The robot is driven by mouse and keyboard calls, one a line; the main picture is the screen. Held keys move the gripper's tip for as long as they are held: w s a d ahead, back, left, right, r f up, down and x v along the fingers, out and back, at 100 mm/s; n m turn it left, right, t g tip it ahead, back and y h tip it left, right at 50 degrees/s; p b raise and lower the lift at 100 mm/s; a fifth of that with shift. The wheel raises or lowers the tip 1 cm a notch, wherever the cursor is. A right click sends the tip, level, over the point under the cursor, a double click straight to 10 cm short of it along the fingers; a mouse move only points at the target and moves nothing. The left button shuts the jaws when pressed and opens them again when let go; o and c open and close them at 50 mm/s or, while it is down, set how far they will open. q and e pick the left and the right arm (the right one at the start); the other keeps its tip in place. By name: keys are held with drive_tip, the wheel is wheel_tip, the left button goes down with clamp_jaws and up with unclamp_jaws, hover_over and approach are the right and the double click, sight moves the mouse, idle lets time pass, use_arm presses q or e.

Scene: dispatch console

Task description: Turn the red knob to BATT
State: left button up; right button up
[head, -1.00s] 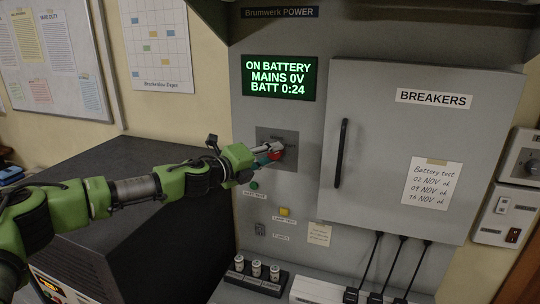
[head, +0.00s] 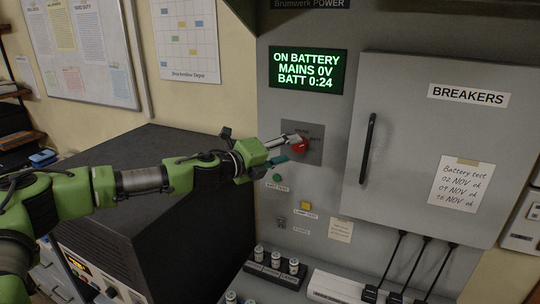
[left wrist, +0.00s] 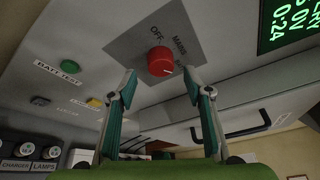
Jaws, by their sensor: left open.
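The red knob (head: 299,145) sits on a grey plate (head: 316,157) on the panel, below the green-lettered display. My left gripper (head: 287,150) is open just left of it, fingers pointing at it. In the left wrist view the knob (left wrist: 160,62) lies ahead between and beyond the spread fingertips (left wrist: 160,82), with nothing held. OFF and MAINS show on the plate; a third label is partly hidden by a finger. A small pale mark on the knob faces lower right there; which label it points to I cannot tell. My right gripper is not in view.
The display (head: 308,70) reads ON BATTERY, MAINS 0V, BATT 0:24. A green button (head: 277,178) and a yellow button (head: 306,205) sit below the knob. The BREAKERS door (head: 435,150) with its black handle is to the right. A dark cabinet (head: 150,200) stands under my arm.

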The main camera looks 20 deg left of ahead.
use_arm(q)
drive_tip(key=v, duration=0.8)
